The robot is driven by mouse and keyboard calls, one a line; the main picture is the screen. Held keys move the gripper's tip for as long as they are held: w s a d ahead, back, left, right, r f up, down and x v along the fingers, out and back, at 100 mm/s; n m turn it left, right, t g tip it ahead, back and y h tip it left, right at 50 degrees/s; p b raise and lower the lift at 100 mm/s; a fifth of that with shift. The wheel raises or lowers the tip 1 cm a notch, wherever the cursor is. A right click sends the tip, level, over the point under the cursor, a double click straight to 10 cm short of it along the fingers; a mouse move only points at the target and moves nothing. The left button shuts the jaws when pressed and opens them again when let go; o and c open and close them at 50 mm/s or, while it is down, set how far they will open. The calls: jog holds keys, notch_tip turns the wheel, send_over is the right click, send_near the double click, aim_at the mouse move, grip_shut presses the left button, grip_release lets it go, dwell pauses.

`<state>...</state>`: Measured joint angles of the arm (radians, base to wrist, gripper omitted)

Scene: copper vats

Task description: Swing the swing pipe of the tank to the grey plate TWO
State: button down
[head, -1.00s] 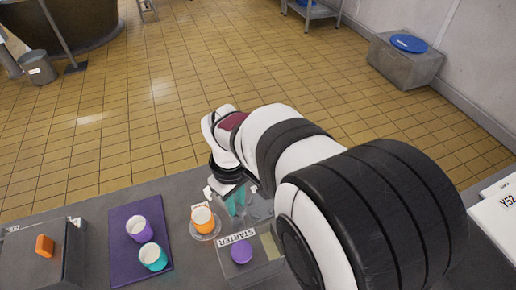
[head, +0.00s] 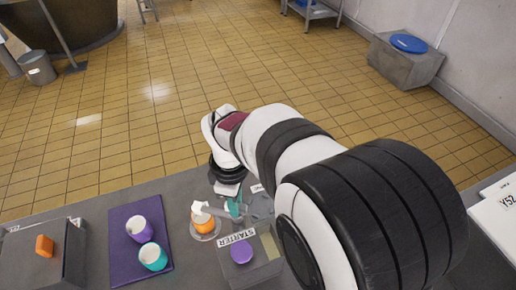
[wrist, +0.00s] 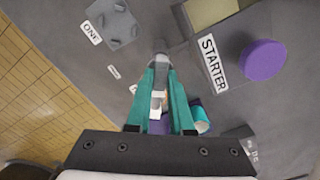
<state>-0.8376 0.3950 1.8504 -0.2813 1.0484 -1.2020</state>
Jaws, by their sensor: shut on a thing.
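My gripper's teal fingers (wrist: 160,100) are shut on a pale grey-white bar, likely the swing pipe (wrist: 158,78). In the head view my gripper (head: 233,207) is low over the bench, and the pipe (head: 217,212) runs left from it to a white piece over an orange cup (head: 204,225). A grey plate (wrist: 120,22) with a label reading ONE (wrist: 90,33) lies at the upper left of the wrist view. Two smaller labels (wrist: 114,72) lie nearby, too small to read. I cannot make out a plate marked TWO. The tank itself is not clearly identifiable.
A grey box labelled STARTER (head: 237,237) with a purple knob (head: 241,252) stands close to the right. A purple mat (head: 121,222) with a purple cup and a teal cup lies left. A dark box (head: 60,262) with an orange knob stands farther left.

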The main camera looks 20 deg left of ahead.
dwell(0.3)
jog(key=c, duration=0.8)
grip_release()
jog(key=shift+r, duration=0.1)
notch_tip(320, 180, up, 16)
